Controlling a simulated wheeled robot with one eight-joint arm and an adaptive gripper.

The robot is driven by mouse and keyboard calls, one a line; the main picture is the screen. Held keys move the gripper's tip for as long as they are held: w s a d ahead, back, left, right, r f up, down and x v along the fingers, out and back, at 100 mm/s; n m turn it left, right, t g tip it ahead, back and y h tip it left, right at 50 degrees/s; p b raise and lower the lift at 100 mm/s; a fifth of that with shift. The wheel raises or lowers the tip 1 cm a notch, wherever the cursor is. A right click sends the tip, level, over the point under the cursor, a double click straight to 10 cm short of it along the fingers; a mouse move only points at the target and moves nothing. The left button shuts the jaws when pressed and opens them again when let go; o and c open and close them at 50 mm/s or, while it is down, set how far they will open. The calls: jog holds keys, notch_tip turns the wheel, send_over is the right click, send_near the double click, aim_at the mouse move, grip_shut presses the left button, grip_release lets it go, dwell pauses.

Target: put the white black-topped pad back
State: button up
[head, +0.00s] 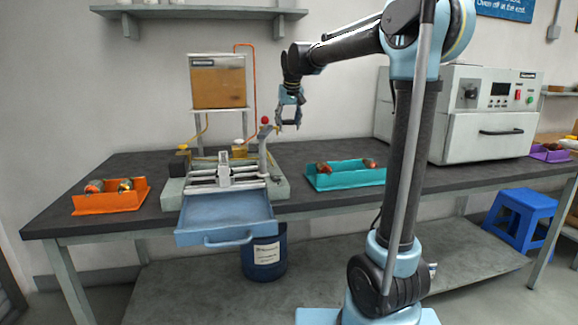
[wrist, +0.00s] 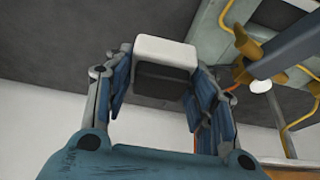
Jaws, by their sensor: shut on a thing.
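My gripper (wrist: 160,88) is shut on the white black-topped pad (wrist: 166,52). In the wrist view the pad sits between the two blue fingers, its white part farther out and its black part nearer the palm. In the head view my gripper (head: 289,124) hangs above the bench, just right of the winding machine (head: 225,178) and its red-knobbed lever (head: 264,140). The machine's blue front drawer (head: 226,222) stands pulled out and looks empty.
An orange bin (head: 110,200) with parts stands at left, a teal bin (head: 345,179) with parts right of the machine. A white oven (head: 490,128) stands at right. A tan tank (head: 218,82) rises behind the machine. Bare bench (head: 320,152) lies behind the teal bin.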

notch_tip(320, 180, down, 16)
jog(key=shift+d+r, duration=0.1)
jog(key=shift+d, duration=0.05)
dwell(0.4)
jog(key=o, duration=0.7)
jog(key=shift+o, duration=0.2)
jog(key=v, duration=0.7)
jog(key=shift+r, duration=0.2)
jog(key=shift+s, duration=0.15)
